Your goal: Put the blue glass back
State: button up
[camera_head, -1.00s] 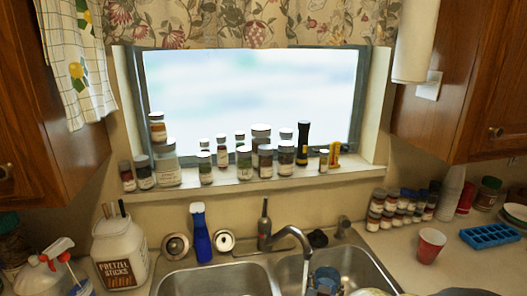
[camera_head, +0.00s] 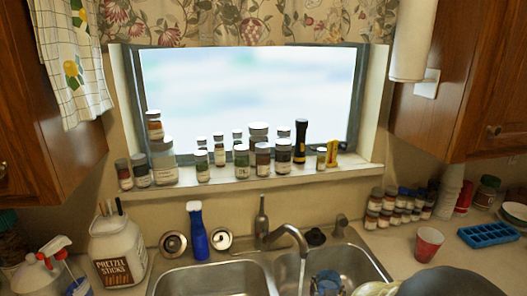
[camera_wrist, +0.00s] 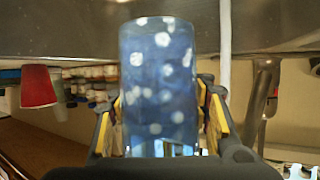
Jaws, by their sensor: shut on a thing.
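The blue glass with pale spots (camera_wrist: 160,85) fills the middle of the wrist view. My gripper (camera_wrist: 160,125) is shut on it, with a yellow-edged finger on each side. In the head view the blue glass (camera_head: 327,283) shows at the bottom edge, over the right basin and just right of the faucet spout. Its lower part is cut off there. I cannot tell its height above the basin floor.
The faucet (camera_head: 291,234) stands between the basins, with a thin stream below its spout. A red cup (camera_head: 429,244), a blue ice tray (camera_head: 487,235) and several small jars (camera_head: 385,210) stand on the right counter. More jars line the windowsill (camera_head: 225,183).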

notch_tip(320, 180, down, 6)
jog(key=a+n+y, duration=0.1)
jog(key=n+y, duration=0.1)
jog(key=y, duration=0.1)
jog(key=shift+s+a+f+n, duration=0.2)
jog(key=shift+s+n, duration=0.1)
jog(key=shift+s, duration=0.15)
